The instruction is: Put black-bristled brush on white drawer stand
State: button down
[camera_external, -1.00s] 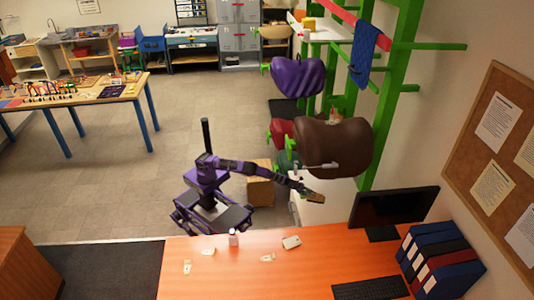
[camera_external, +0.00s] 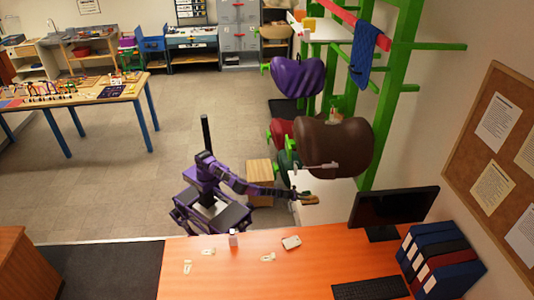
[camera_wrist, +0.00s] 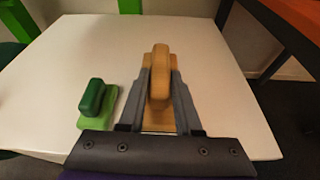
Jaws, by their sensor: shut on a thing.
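My gripper (camera_wrist: 160,106) is shut on a tan wooden brush (camera_wrist: 160,78), one finger on each side of its raised handle. In the wrist view the brush is over the white top of the drawer stand (camera_wrist: 85,50). Its bristles are hidden beneath it, and I cannot tell whether it touches the top. A green brush (camera_wrist: 94,102) sits on the white top to the left of my gripper, apart from it. In the external view the held brush (camera_external: 311,200) is at the end of my arm, below the brown saddle.
The brown saddle (camera_external: 334,147) hangs on the green rack (camera_external: 388,110) above my gripper. An orange desk (camera_external: 330,262) with a monitor (camera_external: 392,208) is in front. A wooden box (camera_external: 260,171) stands behind my arm. Much of the white top is clear.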

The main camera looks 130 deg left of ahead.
aim_at(306, 202)
jog(key=shift+f+b, duration=0.3)
jog(key=shift+f, duration=2.3)
jog(key=shift+f, duration=0.2)
jog(key=c, duration=0.6)
grip_release()
jog(key=shift+r, duration=0.15)
jog(key=shift+r, duration=0.1)
jog(key=p+v, duration=0.1)
jog(key=v, duration=1.1)
jog(key=shift+f, duration=0.2)
